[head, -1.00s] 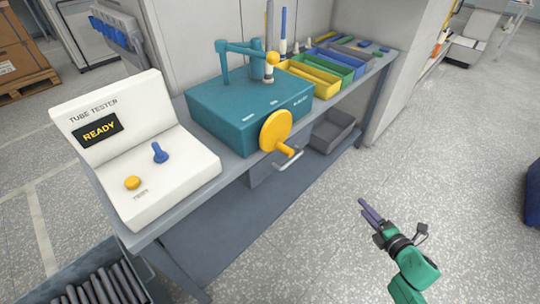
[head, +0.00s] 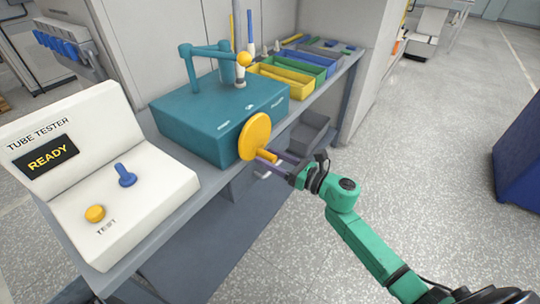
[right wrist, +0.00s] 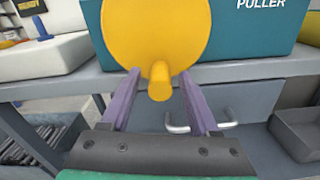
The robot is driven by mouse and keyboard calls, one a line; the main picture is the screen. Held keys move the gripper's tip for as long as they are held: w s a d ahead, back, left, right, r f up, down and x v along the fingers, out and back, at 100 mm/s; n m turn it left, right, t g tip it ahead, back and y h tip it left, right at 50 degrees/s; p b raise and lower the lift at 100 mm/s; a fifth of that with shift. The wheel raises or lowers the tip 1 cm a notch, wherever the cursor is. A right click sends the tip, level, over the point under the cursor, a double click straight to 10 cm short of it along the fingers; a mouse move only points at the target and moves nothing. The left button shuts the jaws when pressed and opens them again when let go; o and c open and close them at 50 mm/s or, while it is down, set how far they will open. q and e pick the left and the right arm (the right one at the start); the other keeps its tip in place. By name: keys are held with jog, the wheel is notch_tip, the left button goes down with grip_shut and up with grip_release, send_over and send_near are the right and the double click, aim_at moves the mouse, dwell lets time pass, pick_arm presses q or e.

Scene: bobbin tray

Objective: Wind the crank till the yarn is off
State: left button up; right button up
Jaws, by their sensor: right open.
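The teal puller machine (head: 215,118) stands on the bench with a yellow crank disc (head: 256,133) on its front face. The crank's handle (head: 267,156) sticks out from the lower part of the disc; in the right wrist view the handle (right wrist: 159,82) points toward the camera. My right gripper (head: 268,163) is open at the handle. In the right wrist view its two purple fingers (right wrist: 157,88) lie on either side of the handle, with gaps. My left gripper is not in view.
A white tube tester (head: 140,205) reading READY, with a blue lever and yellow button, sits at left on the bench. Coloured bins (head: 281,80) line the bench behind. A drawer handle (right wrist: 202,126) is below the crank. Open floor lies at right.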

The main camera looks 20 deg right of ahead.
jog(key=shift+w+a, duration=0.1)
jog(key=shift+w, duration=0.05)
grip_shut()
